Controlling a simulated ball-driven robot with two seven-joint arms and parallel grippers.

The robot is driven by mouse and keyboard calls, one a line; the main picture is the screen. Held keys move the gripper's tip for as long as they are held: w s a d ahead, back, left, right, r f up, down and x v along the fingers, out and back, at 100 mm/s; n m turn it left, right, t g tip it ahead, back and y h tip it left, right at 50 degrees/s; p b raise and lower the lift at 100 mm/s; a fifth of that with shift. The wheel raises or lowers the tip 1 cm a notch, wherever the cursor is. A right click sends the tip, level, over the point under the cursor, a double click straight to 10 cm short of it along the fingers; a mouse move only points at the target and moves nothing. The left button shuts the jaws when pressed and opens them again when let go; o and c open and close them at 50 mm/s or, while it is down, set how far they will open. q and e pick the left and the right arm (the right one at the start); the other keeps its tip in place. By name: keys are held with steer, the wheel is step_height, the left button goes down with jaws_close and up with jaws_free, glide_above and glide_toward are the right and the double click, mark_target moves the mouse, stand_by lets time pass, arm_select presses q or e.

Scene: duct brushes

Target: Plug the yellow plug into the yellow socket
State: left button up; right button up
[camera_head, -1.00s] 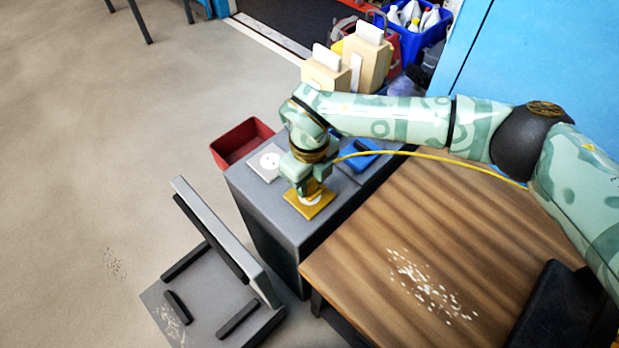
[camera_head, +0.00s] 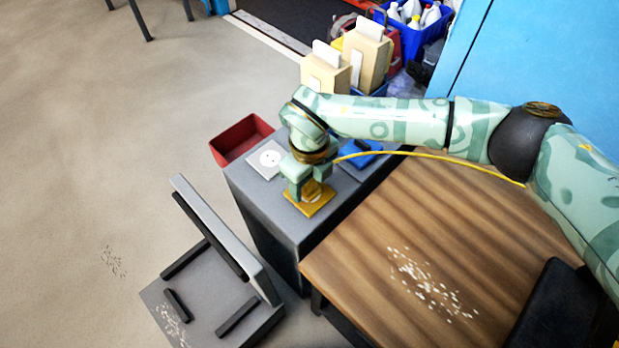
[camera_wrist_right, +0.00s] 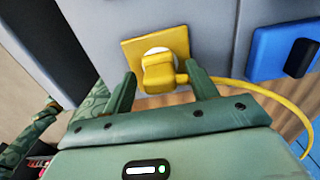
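The yellow plug (camera_wrist_right: 158,75) sits against the white round face of the yellow socket (camera_wrist_right: 135,52) on top of the grey cabinet. The plug also shows between my fingers in the head view (camera_head: 311,188), with the square yellow socket plate (camera_head: 317,208) under it. How deep its pins sit is hidden. My right gripper (camera_wrist_right: 163,92) is open, one finger on each side of the plug with gaps visible. In the head view the right gripper (camera_head: 310,182) is just above the socket. A yellow cord (camera_wrist_right: 262,92) runs from the plug to the right. My left gripper is not in view.
A white socket (camera_head: 268,160) and a blue socket (camera_head: 362,158) share the cabinet top (camera_head: 262,195). A wooden table (camera_head: 400,240) stands to the right. A red bin (camera_head: 240,140) is behind left. A grey angled frame (camera_head: 220,290) stands in front.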

arm_select(q)
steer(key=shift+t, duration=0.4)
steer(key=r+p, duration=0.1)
steer(key=p, duration=0.1)
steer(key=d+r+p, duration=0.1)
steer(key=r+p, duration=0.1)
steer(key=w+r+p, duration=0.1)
steer(key=p, duration=0.1)
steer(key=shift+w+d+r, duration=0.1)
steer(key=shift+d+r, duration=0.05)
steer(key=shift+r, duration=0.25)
arm_select(e)
step_height(320, 180, up, 16)
steer(key=shift+r, duration=0.15)
